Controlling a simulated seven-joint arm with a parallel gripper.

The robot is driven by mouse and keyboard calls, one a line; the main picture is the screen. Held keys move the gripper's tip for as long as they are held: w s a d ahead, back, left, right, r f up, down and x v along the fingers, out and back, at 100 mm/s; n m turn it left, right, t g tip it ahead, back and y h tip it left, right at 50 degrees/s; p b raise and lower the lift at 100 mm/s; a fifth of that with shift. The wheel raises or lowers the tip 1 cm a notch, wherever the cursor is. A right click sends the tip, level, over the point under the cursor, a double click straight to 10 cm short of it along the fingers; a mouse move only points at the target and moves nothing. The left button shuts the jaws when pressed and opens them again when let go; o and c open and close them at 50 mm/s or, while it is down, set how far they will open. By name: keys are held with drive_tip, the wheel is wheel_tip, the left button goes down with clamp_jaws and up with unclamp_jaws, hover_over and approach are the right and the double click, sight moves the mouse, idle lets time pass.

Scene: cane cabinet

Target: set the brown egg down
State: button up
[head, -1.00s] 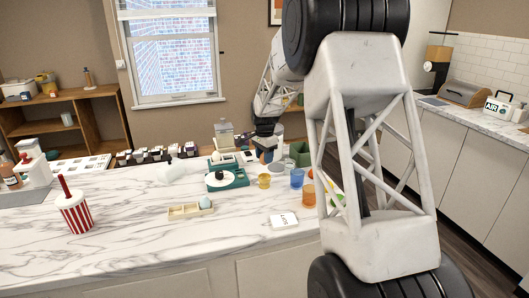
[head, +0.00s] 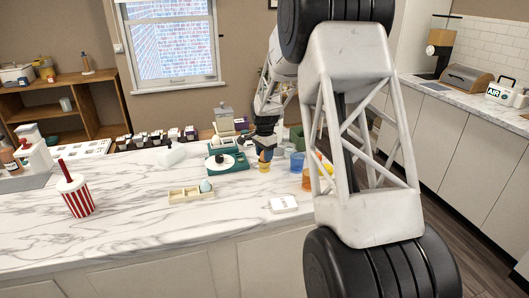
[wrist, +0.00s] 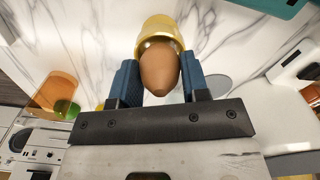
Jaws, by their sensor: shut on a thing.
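The brown egg (wrist: 159,72) is between the two blue fingers of my gripper (wrist: 158,64), which is shut on it. Beyond it in the wrist view is a small yellow cup (wrist: 157,25), its mouth lined up with the egg's far end. I cannot tell whether the egg touches the cup inside. In the head view my gripper (head: 265,145) is right above the yellow cup (head: 264,168) on the marble counter, and the egg (head: 265,157) shows only as a small patch between them.
A teal scale (head: 228,163) stands left of the cup, a blue cup (head: 297,161) and orange cup (head: 308,180) to the right. A cream tray (head: 185,194) holding a pale blue egg (head: 206,187) and a white card (head: 284,204) lie nearer.

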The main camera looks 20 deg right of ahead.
drive_tip(key=o, duration=1)
drive_tip(key=shift+r, duration=0.1)
drive_tip(key=shift+r, duration=3.35)
drive_tip(key=shift+s+r, duration=0.1)
drive_tip(key=shift+s, duration=0.05)
